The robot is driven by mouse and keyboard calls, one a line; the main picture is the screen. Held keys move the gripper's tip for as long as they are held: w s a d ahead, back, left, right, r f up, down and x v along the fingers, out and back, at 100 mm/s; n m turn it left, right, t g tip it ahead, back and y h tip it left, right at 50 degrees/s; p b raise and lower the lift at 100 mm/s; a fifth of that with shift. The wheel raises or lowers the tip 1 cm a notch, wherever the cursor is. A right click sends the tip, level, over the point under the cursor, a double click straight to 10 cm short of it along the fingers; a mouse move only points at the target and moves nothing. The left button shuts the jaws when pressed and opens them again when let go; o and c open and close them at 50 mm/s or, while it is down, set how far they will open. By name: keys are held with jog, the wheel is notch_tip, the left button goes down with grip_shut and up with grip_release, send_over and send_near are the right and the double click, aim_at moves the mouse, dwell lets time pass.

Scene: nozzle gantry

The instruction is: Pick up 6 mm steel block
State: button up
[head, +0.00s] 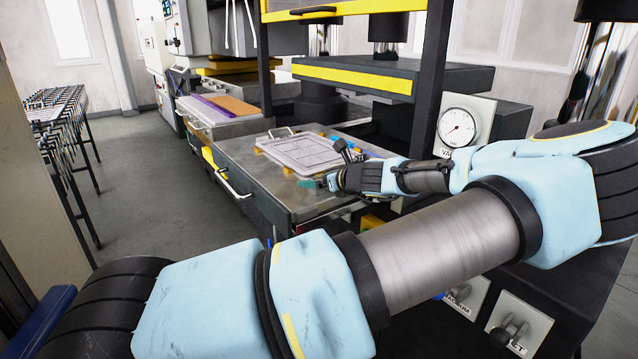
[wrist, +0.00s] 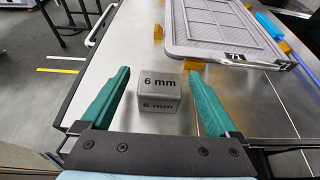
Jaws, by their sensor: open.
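The 6 mm steel block (wrist: 160,88) is a small grey cube marked "6 mm" on its top and front faces. It sits on the steel worktop (wrist: 125,118), between the two green fingers in the wrist view. My gripper (wrist: 160,85) is open around the block, with a gap on each side. In the head view my gripper (head: 322,183) is low over the worktop, near its front right edge. I cannot make out the block in the head view.
A grey panel plate (head: 300,151) rests on orange supports just beyond the block. A blue rod (wrist: 270,25) lies right of the plate. A press (head: 350,78) stands behind the worktop. A drawer handle (head: 232,184) is on the front side. Bare worktop lies left of the block.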

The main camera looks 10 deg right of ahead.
jog(key=shift+c, duration=0.2)
grip_shut()
dwell(0.5)
